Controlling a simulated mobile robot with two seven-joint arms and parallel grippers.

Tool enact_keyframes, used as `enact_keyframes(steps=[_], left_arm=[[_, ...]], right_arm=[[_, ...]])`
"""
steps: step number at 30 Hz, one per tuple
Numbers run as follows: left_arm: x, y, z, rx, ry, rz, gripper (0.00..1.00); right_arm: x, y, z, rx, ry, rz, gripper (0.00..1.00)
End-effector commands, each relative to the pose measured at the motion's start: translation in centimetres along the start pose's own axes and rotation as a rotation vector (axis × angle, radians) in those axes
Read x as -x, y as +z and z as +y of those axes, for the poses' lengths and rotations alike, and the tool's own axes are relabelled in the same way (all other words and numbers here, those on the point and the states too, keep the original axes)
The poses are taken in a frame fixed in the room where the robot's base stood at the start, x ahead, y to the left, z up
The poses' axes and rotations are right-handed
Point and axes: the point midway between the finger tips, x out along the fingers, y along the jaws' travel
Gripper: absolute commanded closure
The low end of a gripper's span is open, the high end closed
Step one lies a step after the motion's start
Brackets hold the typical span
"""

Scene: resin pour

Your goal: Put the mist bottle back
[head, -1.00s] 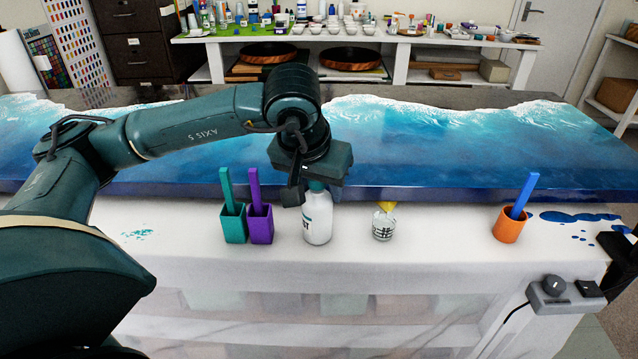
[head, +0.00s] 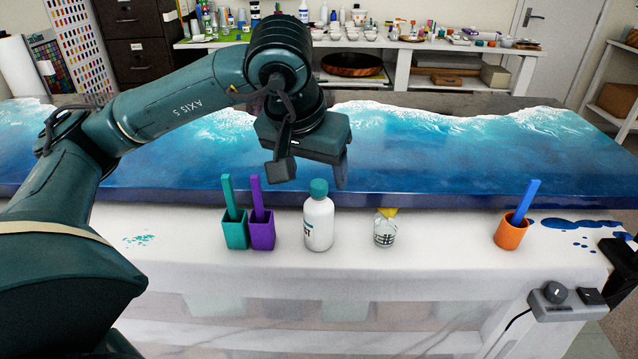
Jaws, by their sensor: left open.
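The mist bottle (head: 319,222) is white with a teal cap and part of a label showing. It stands upright on the white-covered bench, between the purple cup and a small clear jar. My left gripper (head: 312,172) is open and empty, above and behind the bottle and apart from its cap. One finger hangs at the left and the other shows at the right. My right gripper is not in view.
A teal cup (head: 235,230) and a purple cup (head: 262,230) with sticks stand left of the bottle. The clear jar (head: 385,232) and an orange cup (head: 510,232) stand right. The blue resin slab (head: 450,150) lies behind. White cover (head: 445,240) is free between jar and orange cup.

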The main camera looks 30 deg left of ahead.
Motion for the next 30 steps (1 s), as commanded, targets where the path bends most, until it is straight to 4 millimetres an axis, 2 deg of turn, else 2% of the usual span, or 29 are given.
enact_keyframes(steps=[3, 10, 30], left_arm=[[2.5, -0.1, 0.1, -0.002, 0.002, 0.004, 0.35], [5.1, -0.1, 0.1, -0.001, 0.002, 0.0, 0.35], [5.4, 0.0, 0.0, -0.001, 0.001, -0.002, 0.35]], right_arm=[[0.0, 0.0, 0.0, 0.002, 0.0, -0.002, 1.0], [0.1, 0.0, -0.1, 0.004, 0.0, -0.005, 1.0], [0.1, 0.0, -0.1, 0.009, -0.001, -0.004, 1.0]])
